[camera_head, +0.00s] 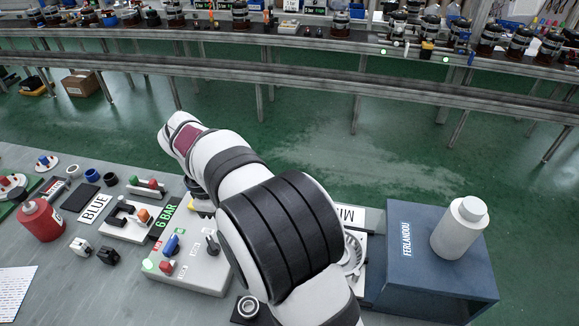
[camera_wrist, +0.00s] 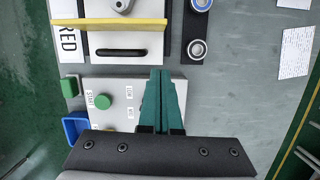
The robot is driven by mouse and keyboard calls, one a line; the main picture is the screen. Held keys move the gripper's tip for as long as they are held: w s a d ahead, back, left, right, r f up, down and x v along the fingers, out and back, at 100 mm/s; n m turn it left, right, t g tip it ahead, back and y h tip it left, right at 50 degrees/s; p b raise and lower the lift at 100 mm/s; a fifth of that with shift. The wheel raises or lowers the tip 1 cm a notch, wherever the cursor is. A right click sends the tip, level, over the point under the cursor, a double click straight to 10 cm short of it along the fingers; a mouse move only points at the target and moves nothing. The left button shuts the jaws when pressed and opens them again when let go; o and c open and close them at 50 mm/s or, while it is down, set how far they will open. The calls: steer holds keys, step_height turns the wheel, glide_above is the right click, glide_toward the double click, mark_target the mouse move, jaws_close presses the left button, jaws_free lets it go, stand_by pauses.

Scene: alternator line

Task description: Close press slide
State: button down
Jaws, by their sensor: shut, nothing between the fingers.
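In the wrist view, a light grey plate (camera_wrist: 125,43) with a dark horizontal slot or handle lies beyond my fingers, with a yellow bar (camera_wrist: 108,24) across it. This looks like the press slide; I cannot tell how far open it stands. My gripper (camera_wrist: 160,72) has its green fingers shut together and empty, over the right part of a grey control box with a green START button (camera_wrist: 103,101). The fingertips appear just short of the plate; contact cannot be told. In the head view my arm hides the gripper and most of the press area.
Bearings (camera_wrist: 197,48) stand on a dark strip right of the plate. In the head view, a control box (camera_head: 190,265) with levers, a red bottle (camera_head: 41,220) and small parts lie left of my arm. A blue box (camera_head: 430,270) with a white cylinder (camera_head: 460,228) stands right.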

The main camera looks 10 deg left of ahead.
steer(key=shift+n, duration=0.4)
steer(key=x, duration=0.3)
steer(key=a+x, duration=0.1)
steer(key=x, duration=0.6)
steer(key=shift+a+f, duration=0.1)
steer(key=shift+f, duration=0.25)
steer(key=d, duration=0.2)
steer(key=shift+w+d, duration=0.1)
steer(key=shift+d, duration=0.85)
steer(key=shift+d, duration=0.1)
steer(key=d, duration=2.2)
steer(key=shift+d, duration=0.1)
